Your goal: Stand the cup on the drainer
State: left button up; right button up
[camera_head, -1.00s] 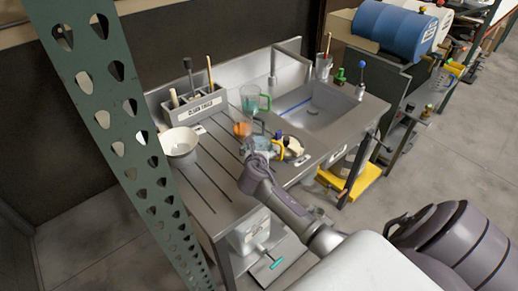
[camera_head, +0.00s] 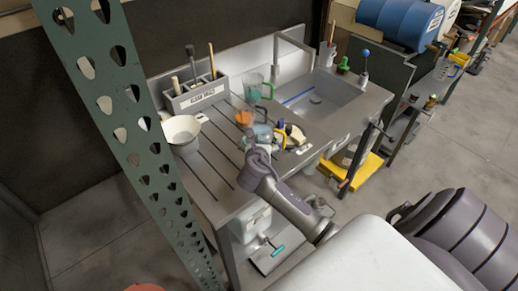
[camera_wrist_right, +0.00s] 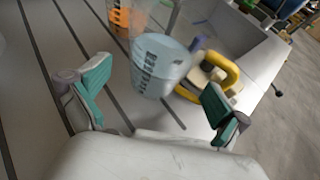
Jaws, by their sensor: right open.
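In the head view the cup (camera_head: 262,132) is partly hidden by my right gripper (camera_head: 254,147). In the wrist view my right gripper (camera_wrist_right: 158,88) is open, its teal-padded fingers spread to either side of the cup, with no clear contact. The grooved drainer (camera_head: 212,150) lies left of the cup. My left gripper is not in view.
An orange container (camera_head: 244,118) and a teal cup with a green handle (camera_head: 253,86) stand behind. A white bowl (camera_head: 182,131) and a grey tool caddy (camera_head: 197,96) are on the left. The sink (camera_head: 318,98) is at right. A perforated green post (camera_head: 130,130) crosses the left foreground.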

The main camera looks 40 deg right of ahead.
jog(key=v, duration=0.8)
jog(key=s+f+m, duration=0.1)
jog(key=s+m, duration=0.1)
jog(key=s+a+f+m+g+y, duration=0.1)
jog(key=m, duration=0.1)
jog(key=s+a+f+m+y, duration=0.1)
jog(key=s+f+m, duration=0.1)
jog(key=shift+s+a+g, duration=0.2)
jog(key=shift+s+g, duration=0.1)
jog(key=shift+g, duration=0.1)
jog(key=s+a+f+m+g+y, duration=0.1)
jog(key=s+a+m+g+y, duration=0.1)
jog(key=s+a+m, duration=0.35)
jog(key=s+a+f+m+g+y, duration=0.1)
jog(key=s+a+m+y, duration=0.15)
jog(key=s+m, duration=0.55)
jog(key=s+a+f+m+g+y, duration=0.1)
jog(key=s+a+m+g+y, duration=0.15)
jog(key=s+m, duration=0.4)
notch_tip(320, 180, down, 27)
jog(key=s+b, duration=0.1)
jog(key=s, duration=0.1)
jog(key=s+d+f+g, duration=0.2)
jog(key=s+f, duration=1.4)
jog(key=shift+d+f+n+b, duration=0.3)
jog(key=shift+d+f+b, duration=0.05)
